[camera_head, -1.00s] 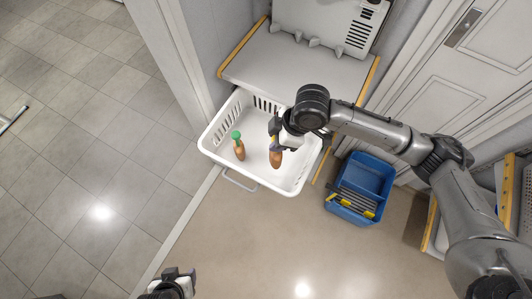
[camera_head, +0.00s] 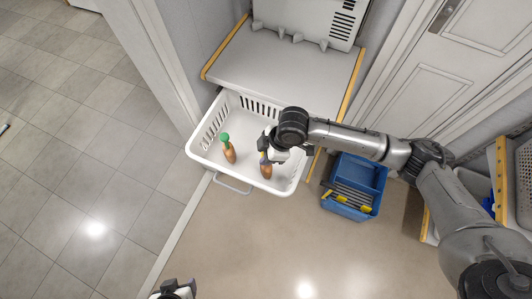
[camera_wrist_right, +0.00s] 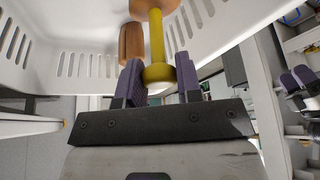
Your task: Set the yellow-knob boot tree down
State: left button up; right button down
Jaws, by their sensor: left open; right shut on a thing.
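The yellow-knob boot tree (camera_head: 266,171) is a brown wooden form inside the white basket, at its right part. In the right wrist view its yellow knob and stem (camera_wrist_right: 157,45) are between the purple fingers of my right gripper (camera_wrist_right: 160,85). The right gripper (camera_head: 264,156) is shut on it from above. I cannot tell whether the wood touches the basket floor. A green-knob boot tree (camera_head: 228,151) stands to its left. My left gripper (camera_head: 175,289) is open, low at the bottom edge, partly cut off.
The white slotted basket (camera_head: 205,160) has high walls around both boot trees, with free floor between them. A grey shelf (camera_head: 285,65) lies behind it. A blue caddy (camera_head: 352,185) with tools stands to the right. A brown wooden piece (camera_wrist_right: 131,42) beside the stem is unclear.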

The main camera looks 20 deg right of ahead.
jog(key=shift+w, duration=0.1)
jog(key=c, duration=0.8)
grip_release()
jog(key=shift+f, duration=0.15)
jog(key=shift+d+r, duration=0.1)
jog(key=shift+r, duration=0.2)
jog(key=shift+p+v, duration=1.05)
jog(key=shift+v, duration=4.8)
